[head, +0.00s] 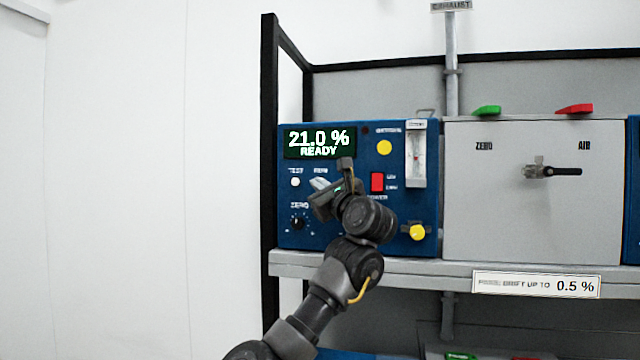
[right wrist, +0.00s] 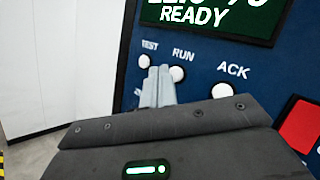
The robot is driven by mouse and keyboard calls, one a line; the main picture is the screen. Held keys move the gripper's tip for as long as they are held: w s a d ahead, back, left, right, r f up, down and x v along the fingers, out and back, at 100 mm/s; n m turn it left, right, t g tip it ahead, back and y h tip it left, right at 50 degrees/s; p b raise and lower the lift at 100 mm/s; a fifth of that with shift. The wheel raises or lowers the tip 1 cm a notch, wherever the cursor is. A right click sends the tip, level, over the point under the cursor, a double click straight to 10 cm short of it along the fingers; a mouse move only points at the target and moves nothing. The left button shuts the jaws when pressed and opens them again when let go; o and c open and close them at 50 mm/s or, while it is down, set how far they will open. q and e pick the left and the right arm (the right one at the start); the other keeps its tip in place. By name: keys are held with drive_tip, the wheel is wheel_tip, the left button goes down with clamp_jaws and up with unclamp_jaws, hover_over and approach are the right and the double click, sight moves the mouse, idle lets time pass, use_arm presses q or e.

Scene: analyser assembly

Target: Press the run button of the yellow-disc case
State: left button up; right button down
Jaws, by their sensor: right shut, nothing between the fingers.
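The blue case (head: 345,135) with the yellow disc (head: 384,147) stands on the shelf; its display (head: 319,141) reads "21.0 %" and "READY". My right gripper (head: 318,184) is shut and empty, in front of the case just below the RUN label. In the right wrist view the closed fingertips (right wrist: 160,75) overlap the left edge of the white run button (right wrist: 178,73). I cannot tell whether they touch it. The test button (right wrist: 144,61) is just left of the tips, the ack button (right wrist: 222,91) to the right. In the head view the run button is hidden by the gripper. My left gripper is not in view.
A red power switch (head: 377,182), a black zero knob (head: 297,222), a yellow knob (head: 417,232) and a flow tube (head: 416,155) are on the case front. A grey panel (head: 500,220) with a lever (head: 560,171) stands to the right. A black post (head: 269,180) is at the left.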

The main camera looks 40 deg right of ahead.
drive_tip(key=shift+d, duration=0.15)
idle(0.5)
drive_tip(key=shift+w+d, duration=0.25)
drive_tip(key=shift+w+d+b, duration=0.2)
drive_tip(key=shift+d+b, duration=0.1)
drive_tip(key=shift+b, duration=0.2)
idle(0.6)
drive_tip(key=shift+s+a, duration=0.1)
idle(0.3)
drive_tip(key=shift+s+a, duration=0.4)
drive_tip(key=shift+a, duration=0.15)
drive_tip(key=shift+a, duration=0.1)
drive_tip(key=s+a, duration=0.1)
drive_tip(key=a, duration=0.1)
drive_tip(key=s+a+p, duration=0.1)
drive_tip(key=a, duration=0.1)
drive_tip(key=shift+s, duration=0.4)
